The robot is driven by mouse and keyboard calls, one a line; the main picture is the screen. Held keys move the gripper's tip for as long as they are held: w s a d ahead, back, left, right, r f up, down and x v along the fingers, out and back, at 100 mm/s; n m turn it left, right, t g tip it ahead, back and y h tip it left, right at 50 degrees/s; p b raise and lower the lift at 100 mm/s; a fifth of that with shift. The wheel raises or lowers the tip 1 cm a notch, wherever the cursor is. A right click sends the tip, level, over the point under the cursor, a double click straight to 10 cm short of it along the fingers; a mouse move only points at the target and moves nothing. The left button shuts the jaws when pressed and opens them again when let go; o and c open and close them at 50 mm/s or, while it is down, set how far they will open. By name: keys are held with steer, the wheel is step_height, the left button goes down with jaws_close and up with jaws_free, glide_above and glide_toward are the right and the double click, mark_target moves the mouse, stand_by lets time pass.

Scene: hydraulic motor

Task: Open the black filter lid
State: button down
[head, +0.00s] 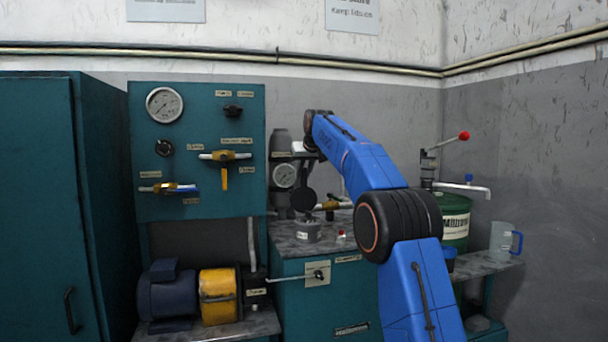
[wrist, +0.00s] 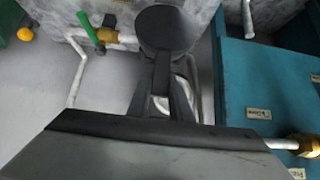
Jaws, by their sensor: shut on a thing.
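A round black disc, which looks like the black filter lid (head: 304,199), is seen nearly face-on above the counter in the head view. In the wrist view the lid (wrist: 167,28) is at the top centre, beyond the fingers. My gripper (wrist: 163,80) is shut on it, though the exact contact is hard to see. In the head view my gripper (head: 306,172) is small and dark, just above the disc. A grey cup-like part (head: 307,231) with a label stands on the counter below the disc. The opening under the lid cannot be made out.
A gauge (head: 285,176) and a brass valve (head: 328,206) sit close to the lid. A teal panel (head: 146,209) with valves stands to the left. A green drum (head: 456,228) and a clear jug (head: 503,241) are at the right. White pipes (wrist: 78,75) run nearby.

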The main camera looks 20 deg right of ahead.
steer(key=shift+w, duration=0.3)
stand_by(0.4)
steer(key=c, duration=1.6)
jaws_free()
steer(key=shift+w, duration=0.1)
steer(key=v, duration=1.7)
steer(key=shift+r, duration=0.15)
steer(key=shift+c, duration=0.6)
